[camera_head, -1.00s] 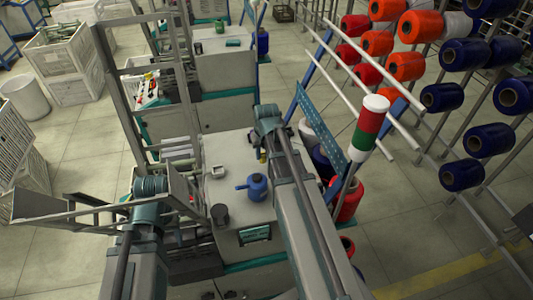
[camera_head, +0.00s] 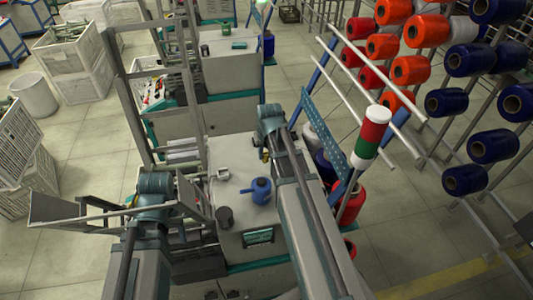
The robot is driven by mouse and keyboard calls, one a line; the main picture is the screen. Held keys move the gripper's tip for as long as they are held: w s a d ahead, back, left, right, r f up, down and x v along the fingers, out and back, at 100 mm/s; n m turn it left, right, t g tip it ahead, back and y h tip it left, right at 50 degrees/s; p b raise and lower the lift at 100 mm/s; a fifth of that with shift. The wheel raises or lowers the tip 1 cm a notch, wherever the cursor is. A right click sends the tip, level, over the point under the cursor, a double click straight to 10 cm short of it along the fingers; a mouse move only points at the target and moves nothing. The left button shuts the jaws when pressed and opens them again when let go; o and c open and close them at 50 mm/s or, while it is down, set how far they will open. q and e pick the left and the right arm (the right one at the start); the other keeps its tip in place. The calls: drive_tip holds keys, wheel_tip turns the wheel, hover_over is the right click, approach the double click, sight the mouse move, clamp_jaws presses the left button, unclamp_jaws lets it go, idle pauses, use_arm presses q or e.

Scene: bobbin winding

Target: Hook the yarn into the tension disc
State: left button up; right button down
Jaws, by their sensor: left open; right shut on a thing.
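My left gripper (camera_head: 155,186) is at the left, beside the grey metal frame of the winding machine (camera_head: 250,213). It is open, its fingers largely hidden by its teal wrist. My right gripper (camera_head: 270,112) reaches over the right side of the machine top and points away from me. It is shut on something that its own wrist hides. I cannot make out the yarn strand or the tension disc at this size.
A blue oil can (camera_head: 259,191) and a dark cup (camera_head: 224,217) stand on the machine top between my arms. A red, white and green signal lamp (camera_head: 372,133) stands right of my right arm. The creel's orange cones (camera_head: 411,70) and blue cones (camera_head: 464,179) are further right.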

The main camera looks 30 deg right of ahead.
drive_tip(key=shift+a+r+p, duration=0.25)
drive_tip(key=shift+r+p, duration=0.65)
drive_tip(key=shift+r, duration=0.15)
